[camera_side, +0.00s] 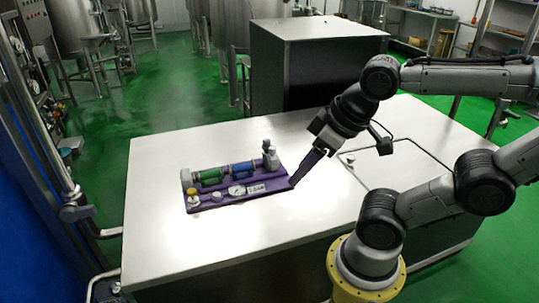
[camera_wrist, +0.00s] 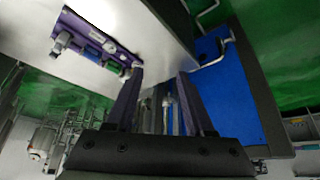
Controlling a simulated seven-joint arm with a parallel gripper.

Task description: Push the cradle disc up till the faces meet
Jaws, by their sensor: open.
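A purple base plate (camera_side: 279,187) lies on the steel table and carries a row of cylinders in the side view. A green cylinder (camera_side: 211,177) lies on the left and a blue cylinder (camera_side: 240,169) on the right. A grey upright fitting (camera_side: 270,157) stands at the right end. I cannot tell which part is the cradle disc, or whether any faces meet. My gripper (camera_side: 293,184) is tilted down, its tips at the plate's right edge; contact is unclear. In the wrist view my gripper (camera_wrist: 160,71) is open and empty, and the plate (camera_wrist: 72,23) shows upper left.
A round gauge (camera_side: 237,190), a white label and a yellow-topped knob (camera_side: 193,195) sit along the plate's front. A dark steel cabinet (camera_side: 300,70) stands behind the table (camera_side: 160,255). The table is clear in front of the plate.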

